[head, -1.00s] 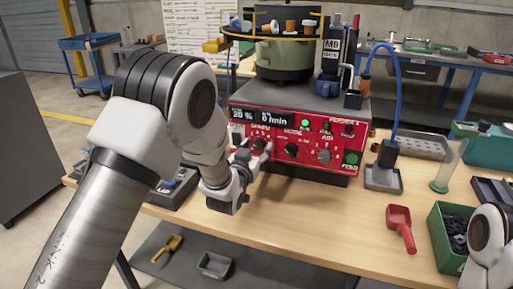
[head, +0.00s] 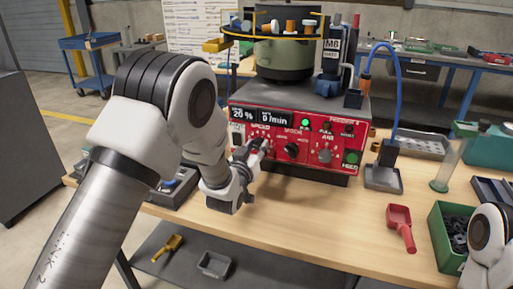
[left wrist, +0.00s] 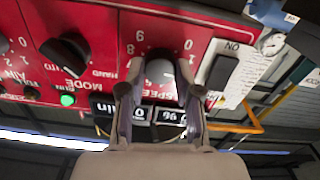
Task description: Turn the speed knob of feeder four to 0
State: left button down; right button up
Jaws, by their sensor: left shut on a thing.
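Feeder four is the red-fronted control box (head: 325,155), labelled "FEEDER 4", with the bowl on top. The speed knob (left wrist: 160,72) shows in the left wrist view as a dark round knob with a pale face, inside a ring of white numbers; the picture there is upside down. My left gripper (left wrist: 157,86) is shut on it, one finger on each side. In the head view the left gripper (head: 254,150) reaches the panel's left part and hides most of the knob. My right gripper is out of view.
A black switch (left wrist: 222,68) is close beside the speed knob. A red scoop (head: 401,226) and a green bin (head: 438,240) stand on the bench's right; the front middle is clear.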

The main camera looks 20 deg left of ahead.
pick_arm(q)
jog(key=n, duration=1)
jog(key=shift+a, duration=0.1)
jog(key=shift+f+n, duration=0.1)
jog(key=shift+n, duration=0.2)
jog(key=c, duration=0.8)
grip_release()
jog(key=s, duration=1.2)
jog(key=shift+a, duration=0.25)
